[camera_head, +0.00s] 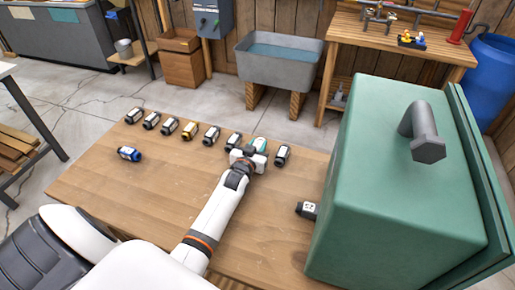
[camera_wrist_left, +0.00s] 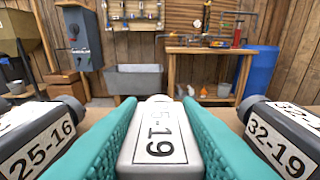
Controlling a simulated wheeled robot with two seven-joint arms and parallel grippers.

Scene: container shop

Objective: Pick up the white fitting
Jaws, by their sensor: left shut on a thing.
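My left gripper (camera_head: 257,145) is at the right part of a row of fittings on the wooden table. In the left wrist view its teal finger pads (camera_wrist_left: 160,135) are shut on a white fitting labelled 5-19 (camera_wrist_left: 160,150), with one pad along each side. In the head view the gripper hides most of that fitting. I cannot tell whether it is clear of the table. A dark fitting labelled 25-16 (camera_wrist_left: 40,140) is on its left and one labelled 32-19 (camera_wrist_left: 285,138) on its right. My right gripper is not in view.
A blue-collared one (camera_head: 129,154) lies nearer. A large green box with a handle (camera_head: 400,180) fills the right, with a dark fitting (camera_head: 306,210) beside it. The table's front left (camera_head: 130,195) is bare.

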